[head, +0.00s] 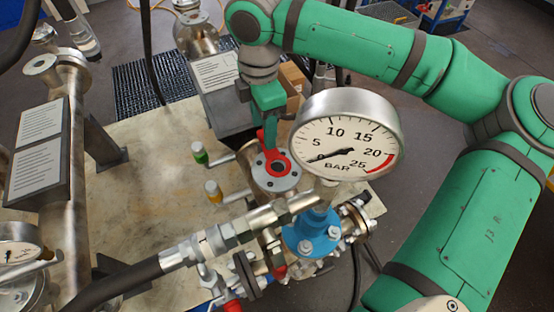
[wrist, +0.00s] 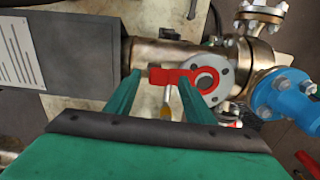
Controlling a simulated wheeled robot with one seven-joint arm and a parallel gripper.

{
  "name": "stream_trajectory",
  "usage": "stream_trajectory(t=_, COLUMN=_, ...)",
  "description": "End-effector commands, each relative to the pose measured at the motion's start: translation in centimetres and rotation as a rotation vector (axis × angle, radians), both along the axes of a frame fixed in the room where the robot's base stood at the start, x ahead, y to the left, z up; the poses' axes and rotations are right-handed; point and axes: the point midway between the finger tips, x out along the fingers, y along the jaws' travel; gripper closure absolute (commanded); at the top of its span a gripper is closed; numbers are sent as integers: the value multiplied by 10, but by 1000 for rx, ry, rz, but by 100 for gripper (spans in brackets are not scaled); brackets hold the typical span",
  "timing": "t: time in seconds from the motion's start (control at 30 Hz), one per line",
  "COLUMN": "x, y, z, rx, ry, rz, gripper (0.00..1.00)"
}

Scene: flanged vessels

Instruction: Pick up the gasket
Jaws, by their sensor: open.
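The gasket is a flat red ring with a tab (head: 263,161). It lies on the grey bolted face of an open pipe flange (head: 285,183), around the dark bore. In the wrist view the gasket (wrist: 172,77) has its ring at the right and its tab pointing left. My gripper (wrist: 160,82) is open, its two green fingers apart, with the tab showing between their tips. In the head view my gripper (head: 268,122) is directly above the gasket's tab side. Whether the fingers touch the tab cannot be told.
A large pressure gauge (head: 345,135) stands close to the right of the flange, above a blue flanged fitting (head: 311,236). Green-tipped (head: 200,152) and yellow-tipped (head: 213,191) handles stick out to the left. A hose (head: 125,280) crosses in front.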

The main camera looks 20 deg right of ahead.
Motion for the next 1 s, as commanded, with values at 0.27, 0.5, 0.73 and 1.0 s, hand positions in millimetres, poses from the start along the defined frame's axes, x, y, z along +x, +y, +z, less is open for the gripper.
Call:
stream_trajectory(t=0.27, x=0, y=-1, z=-9, rx=0, ry=-1, rz=-2, gripper=52)
stream_trajectory(t=0.5, x=0, y=-1, z=-9, rx=0, ry=-1, rz=-2, gripper=90)
stream_trajectory(t=0.73, x=0, y=-1, z=-9, rx=0, ry=-1, rz=-3, gripper=93)
stream_trajectory(t=1.0, x=1, y=3, z=0, rx=0, ry=-1, rz=4, gripper=93)
